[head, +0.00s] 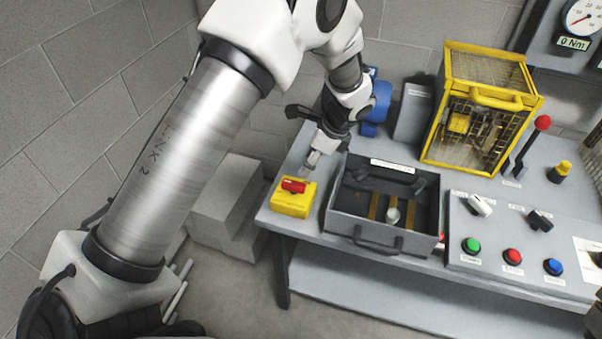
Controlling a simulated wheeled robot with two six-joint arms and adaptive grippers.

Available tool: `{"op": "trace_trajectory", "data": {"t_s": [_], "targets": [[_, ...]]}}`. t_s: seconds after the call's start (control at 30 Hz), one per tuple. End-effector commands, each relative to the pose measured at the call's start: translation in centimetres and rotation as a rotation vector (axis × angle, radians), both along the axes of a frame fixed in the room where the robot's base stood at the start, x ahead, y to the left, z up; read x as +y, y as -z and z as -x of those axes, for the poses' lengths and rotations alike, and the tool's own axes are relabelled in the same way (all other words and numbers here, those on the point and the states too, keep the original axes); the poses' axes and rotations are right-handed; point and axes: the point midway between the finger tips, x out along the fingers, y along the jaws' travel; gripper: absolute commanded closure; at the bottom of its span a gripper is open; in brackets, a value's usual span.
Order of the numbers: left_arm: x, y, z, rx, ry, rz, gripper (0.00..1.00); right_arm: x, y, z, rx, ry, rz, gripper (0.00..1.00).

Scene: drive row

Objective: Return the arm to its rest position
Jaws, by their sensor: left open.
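My left arm comes in from the left and reaches over the left end of the grey workbench (330,257). My left gripper (308,172) points down, open, just above a yellow box with a red switch (293,197). Its fingertips are close to the red part; I cannot tell whether they touch it. Nothing shows between the fingers. My right gripper is not in view.
An open grey drawer-like tray (375,239) stands just right of the yellow box. Behind are a yellow mesh cage (482,110) and a red-knobbed lever (543,123). A button panel (520,245) is at right. Grey blocks (230,205) stand on the floor left.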

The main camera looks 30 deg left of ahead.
Motion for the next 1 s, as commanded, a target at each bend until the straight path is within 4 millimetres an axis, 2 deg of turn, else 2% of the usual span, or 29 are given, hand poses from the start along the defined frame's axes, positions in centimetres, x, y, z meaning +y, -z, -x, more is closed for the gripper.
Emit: {"op": "trace_trajectory", "data": {"t_s": [0.17, 0.6, 0.67, 0.73, 0.8, 0.87, 0.97, 1.0], "targets": [[-0.7, -1.7, -0.2, 0.001, 0.000, 0.000, 0.48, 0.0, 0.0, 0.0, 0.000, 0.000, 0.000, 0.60], [-0.7, -1.7, -0.1, 0.002, -0.001, 0.000, 0.48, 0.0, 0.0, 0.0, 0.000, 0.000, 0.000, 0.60], [-0.7, -1.3, 0.0, 0.008, -0.001, 0.001, 0.48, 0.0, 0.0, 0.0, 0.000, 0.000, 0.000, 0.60], [-0.6, 0.3, 0.7, 0.040, -0.003, 0.003, 0.48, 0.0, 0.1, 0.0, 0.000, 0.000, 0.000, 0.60], [-0.3, 3.2, 2.4, 0.105, -0.013, 0.009, 0.48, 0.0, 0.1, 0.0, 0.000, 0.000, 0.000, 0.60], [0.0, 6.0, 5.5, 0.193, -0.029, 0.015, 0.48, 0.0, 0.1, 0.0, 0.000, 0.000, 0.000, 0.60], [-0.1, 11.3, 12.3, 0.329, -0.081, 0.063, 0.48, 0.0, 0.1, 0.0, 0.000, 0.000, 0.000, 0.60], [-0.5, 13.4, 15.2, 0.359, -0.122, 0.089, 0.48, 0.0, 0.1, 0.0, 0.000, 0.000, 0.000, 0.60]]}}
